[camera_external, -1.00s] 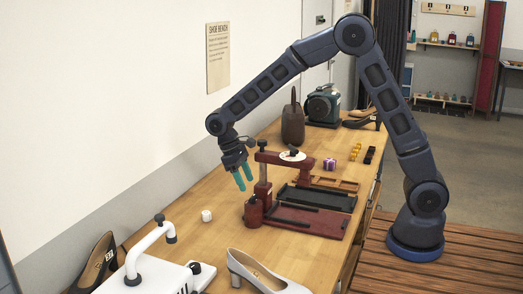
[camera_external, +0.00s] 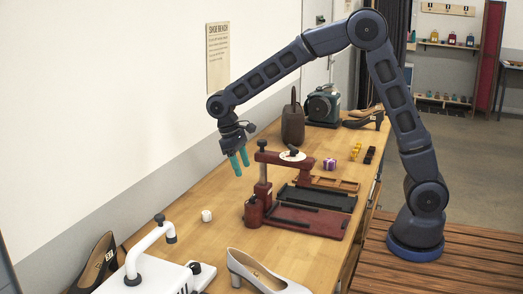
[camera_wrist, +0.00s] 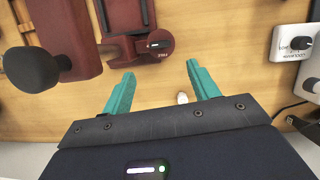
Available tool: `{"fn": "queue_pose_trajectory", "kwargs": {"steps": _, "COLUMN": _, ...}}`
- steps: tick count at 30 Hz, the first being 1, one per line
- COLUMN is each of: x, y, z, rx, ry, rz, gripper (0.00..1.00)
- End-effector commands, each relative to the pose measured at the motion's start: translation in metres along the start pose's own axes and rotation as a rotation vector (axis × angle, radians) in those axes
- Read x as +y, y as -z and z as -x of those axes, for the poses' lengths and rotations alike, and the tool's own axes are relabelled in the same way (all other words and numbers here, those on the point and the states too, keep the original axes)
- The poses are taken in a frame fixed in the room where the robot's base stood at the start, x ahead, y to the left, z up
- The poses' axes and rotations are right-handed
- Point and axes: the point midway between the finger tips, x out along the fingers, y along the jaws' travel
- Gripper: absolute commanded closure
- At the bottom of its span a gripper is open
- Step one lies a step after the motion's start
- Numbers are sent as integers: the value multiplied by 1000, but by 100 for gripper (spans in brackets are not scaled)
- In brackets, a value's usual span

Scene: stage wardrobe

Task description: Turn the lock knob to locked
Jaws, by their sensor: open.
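A dark red press (camera_external: 300,225) stands on the wooden bench. A round dark red housing (camera_external: 253,212) at its near left corner bears a small black knob (camera_wrist: 157,45) with a pale mark, seen from above in the wrist view. It looks like the lock knob; small lettering beside it is hard to read. My gripper (camera_external: 239,165) is open and empty, fingers pointing down, above and left of the housing in the external view. In the wrist view my gripper (camera_wrist: 160,72) has its teal fingertips apart, with the knob just beyond them.
The press's post (camera_external: 263,185) and arm rise close to the housing. A small white cylinder (camera_external: 207,215) stands on the bench. A white machine (camera_external: 160,270) with another dark knob (camera_wrist: 300,43) and a grey shoe (camera_external: 262,272) are nearer the camera.

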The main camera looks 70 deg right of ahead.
Motion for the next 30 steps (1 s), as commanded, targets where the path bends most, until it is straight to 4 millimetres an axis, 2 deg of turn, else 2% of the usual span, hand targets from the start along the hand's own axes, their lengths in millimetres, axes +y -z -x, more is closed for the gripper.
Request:
{"fn": "queue_pose_trajectory", "kwargs": {"steps": 6, "x": 1, "y": -27, "z": -3, "rx": 192, "ry": 9, "rz": -54, "gripper": 40}}
{"fn": "queue_pose_trajectory", "kwargs": {"steps": 12, "x": 1, "y": -39, "z": -6, "rx": 290, "ry": 20, "rz": -82, "gripper": 40}}
{"fn": "queue_pose_trajectory", "kwargs": {"steps": 16, "x": 1, "y": -39, "z": -11, "rx": 304, "ry": 22, "rz": -86, "gripper": 40}}
{"fn": "queue_pose_trajectory", "kwargs": {"steps": 20, "x": 1, "y": -35, "z": -24, "rx": 303, "ry": 22, "rz": -86, "gripper": 40}}
{"fn": "queue_pose_trajectory", "kwargs": {"steps": 30, "x": 0, "y": -18, "z": -78, "rx": 301, "ry": 22, "rz": -86, "gripper": 40}}
